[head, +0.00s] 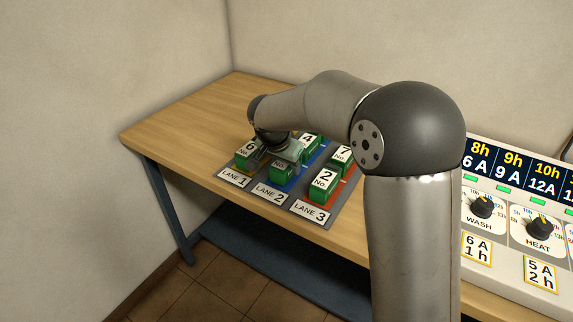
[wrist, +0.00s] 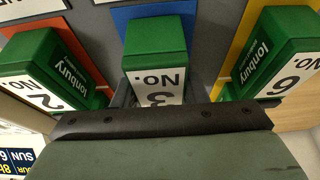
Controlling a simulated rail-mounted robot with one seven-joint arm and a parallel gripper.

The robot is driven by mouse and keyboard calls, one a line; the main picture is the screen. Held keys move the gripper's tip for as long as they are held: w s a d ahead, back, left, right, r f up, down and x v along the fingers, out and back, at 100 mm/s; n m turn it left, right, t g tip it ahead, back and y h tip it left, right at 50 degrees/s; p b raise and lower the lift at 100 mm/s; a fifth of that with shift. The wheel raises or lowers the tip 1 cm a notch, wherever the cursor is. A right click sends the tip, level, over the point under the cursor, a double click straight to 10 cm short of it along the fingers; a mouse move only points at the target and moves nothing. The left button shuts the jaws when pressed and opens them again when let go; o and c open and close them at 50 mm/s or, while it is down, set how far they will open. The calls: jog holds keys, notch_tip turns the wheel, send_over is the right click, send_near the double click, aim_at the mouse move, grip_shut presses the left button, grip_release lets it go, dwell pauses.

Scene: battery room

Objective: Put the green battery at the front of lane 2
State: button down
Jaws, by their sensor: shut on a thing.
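My gripper (head: 285,155) points down over the blue lane 2, with its front end hidden partly by my arm. It is shut on the green battery marked No. 3 (head: 281,173). In the wrist view this battery (wrist: 156,50) is in the middle, upright, over the blue strip of lane 2 (wrist: 118,17). In the head view it is at the front of the lane, just behind the LANE 2 sign (head: 270,194). I cannot tell whether its base touches the lane. Another green battery marked 4 (head: 308,140) stands farther back in lane 2.
Green battery 6 (head: 248,150) stands in lane 1, close on one side. Battery 2 (head: 324,186) stands at the front of lane 3, with battery 7 (head: 344,155) behind it. A charger panel with knobs (head: 510,220) is at the right. The table's left part (head: 190,130) is clear.

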jog(key=shift+f+b, duration=0.3)
jog(key=shift+f, duration=0.05)
jog(key=c, duration=0.9)
grip_release()
jog(key=shift+o, duration=0.2)
jog(key=shift+r+p, duration=0.3)
jog(key=shift+r, duration=0.15)
jog(key=v, duration=1.1)
jog(key=shift+s+r, duration=0.2)
